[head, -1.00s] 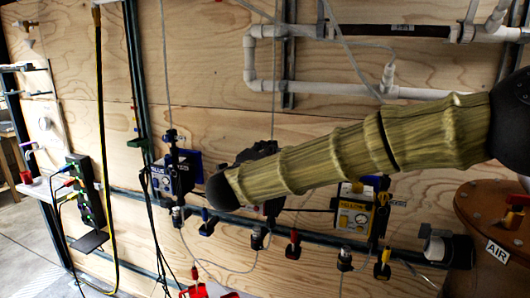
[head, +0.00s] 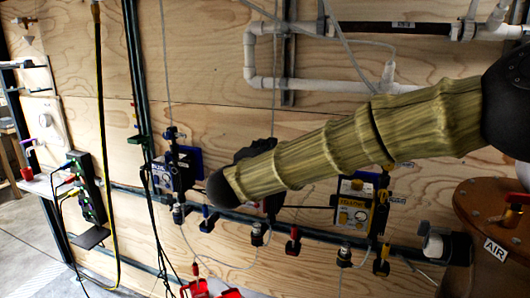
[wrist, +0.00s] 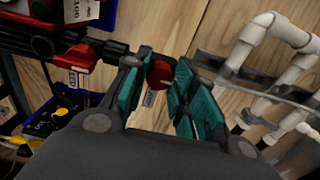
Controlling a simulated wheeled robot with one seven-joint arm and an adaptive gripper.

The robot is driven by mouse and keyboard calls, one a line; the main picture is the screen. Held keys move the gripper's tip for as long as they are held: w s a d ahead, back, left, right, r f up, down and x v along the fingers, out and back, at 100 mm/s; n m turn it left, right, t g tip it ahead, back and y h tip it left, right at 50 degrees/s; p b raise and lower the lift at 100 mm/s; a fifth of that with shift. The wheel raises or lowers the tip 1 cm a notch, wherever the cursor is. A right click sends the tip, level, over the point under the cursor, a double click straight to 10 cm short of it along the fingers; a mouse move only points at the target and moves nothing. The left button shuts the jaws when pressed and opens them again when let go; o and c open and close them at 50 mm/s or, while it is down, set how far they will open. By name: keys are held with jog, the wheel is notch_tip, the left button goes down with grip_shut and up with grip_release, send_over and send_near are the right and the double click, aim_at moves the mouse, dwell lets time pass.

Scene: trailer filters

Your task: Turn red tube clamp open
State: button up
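A red tube clamp (head: 293,241) hangs on the dark horizontal rail in the head view, below my forearm. In the wrist view, a round red part (wrist: 160,73) shows in the gap between my gripper's (wrist: 165,68) two teal-padded fingers. The fingers stand apart and I see no clear contact with it. Another red clamp-like piece (wrist: 85,55) with a white tag lies to the left along the dark rail. I cannot tell for certain which of these is the clamp in the head view. My forearm hides most of my gripper in the head view.
A yellow-framed device (head: 353,211) and a blue device (head: 178,172) sit along the rail. White pipes (wrist: 265,40) run right of my gripper. A brown tank (head: 480,240) stands at the right. Red pieces (head: 195,288) show at the bottom edge.

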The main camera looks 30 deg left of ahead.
jog(key=o, duration=0.3)
jog(key=v, duration=1.2)
jog(key=shift+a, duration=0.1)
jog(key=shift+s+f, duration=0.1)
